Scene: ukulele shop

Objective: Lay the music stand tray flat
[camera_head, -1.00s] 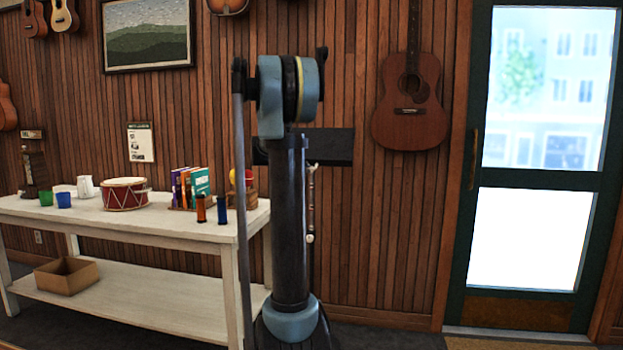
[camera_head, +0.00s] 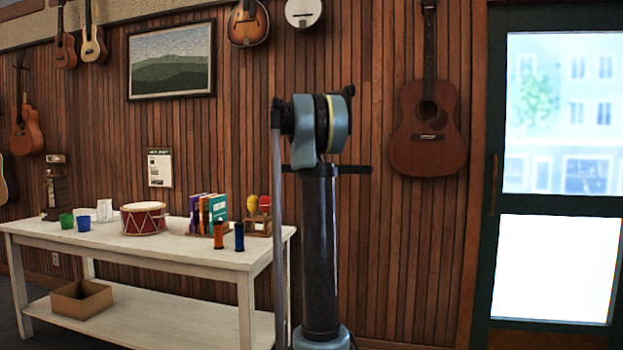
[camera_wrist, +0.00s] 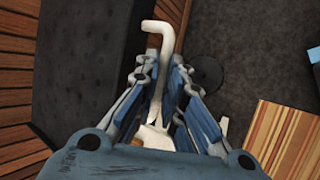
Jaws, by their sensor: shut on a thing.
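The music stand tray shows in the head view as a thin dark bar (camera_head: 356,169) behind my arm, seen nearly edge-on and looking close to level. In the wrist view, a broad dark panel (camera_wrist: 85,80) on the left appears to be the same tray. My gripper (camera_wrist: 163,72) is shut on a pale hooked rod (camera_wrist: 165,36) beside that panel. I cannot tell how the rod joins the tray. My arm hides the gripper and most of the stand in the head view. A round dark disc (camera_wrist: 207,72), perhaps the stand's base, lies below on the floor.
A white table (camera_head: 150,252) with a red drum (camera_head: 143,218), books (camera_head: 207,214) and cups stands left of my arm. A guitar (camera_head: 428,130) hangs on the wall behind, beside a glass door (camera_head: 556,180). A striped wooden surface (camera_wrist: 288,135) is at lower right in the wrist view.

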